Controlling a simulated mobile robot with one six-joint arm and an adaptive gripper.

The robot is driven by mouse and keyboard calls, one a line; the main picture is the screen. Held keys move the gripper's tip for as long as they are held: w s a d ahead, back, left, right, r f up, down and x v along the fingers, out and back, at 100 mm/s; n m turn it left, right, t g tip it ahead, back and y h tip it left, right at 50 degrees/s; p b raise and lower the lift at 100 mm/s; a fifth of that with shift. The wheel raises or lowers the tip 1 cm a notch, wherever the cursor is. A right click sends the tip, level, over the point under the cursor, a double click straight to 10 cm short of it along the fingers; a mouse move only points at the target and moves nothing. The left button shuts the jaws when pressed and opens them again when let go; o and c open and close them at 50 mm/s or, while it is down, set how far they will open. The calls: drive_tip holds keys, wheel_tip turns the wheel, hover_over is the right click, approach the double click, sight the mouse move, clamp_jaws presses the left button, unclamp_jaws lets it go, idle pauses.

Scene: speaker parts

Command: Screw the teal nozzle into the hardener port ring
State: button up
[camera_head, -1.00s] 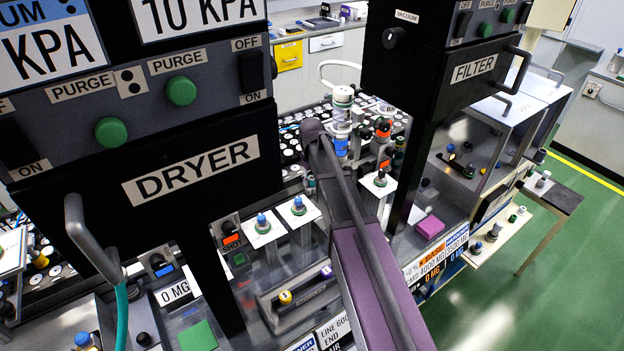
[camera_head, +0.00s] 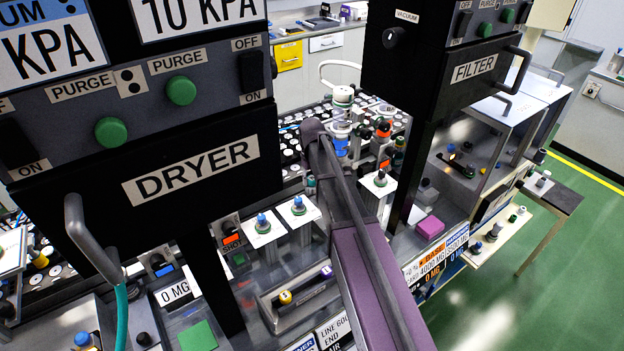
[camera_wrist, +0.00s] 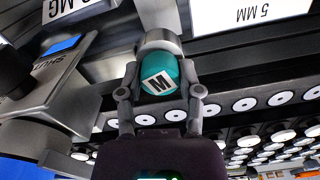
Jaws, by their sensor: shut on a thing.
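In the wrist view, the teal nozzle (camera_wrist: 160,76) has a white label marked M. My gripper (camera_wrist: 160,92) is shut on it, with one grey finger on each side. The nozzle's far end meets or lies in front of a grey round part (camera_wrist: 162,43). I cannot tell whether that part is the hardener port ring, or whether the two touch.
The black dryer box (camera_head: 190,175) and filter box (camera_head: 455,80) hang on either side of my arm. Posts with blue-topped knobs (camera_head: 263,223) stand left of it. A rack of black-and-white discs (camera_wrist: 243,104) lies beyond the gripper. A pink block (camera_head: 430,227) sits to the right.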

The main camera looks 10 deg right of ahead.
drive_tip(key=shift+m, duration=0.5)
drive_tip(key=shift+m, duration=0.8)
drive_tip(key=shift+m, duration=0.9)
drive_tip(key=shift+m, duration=0.9)
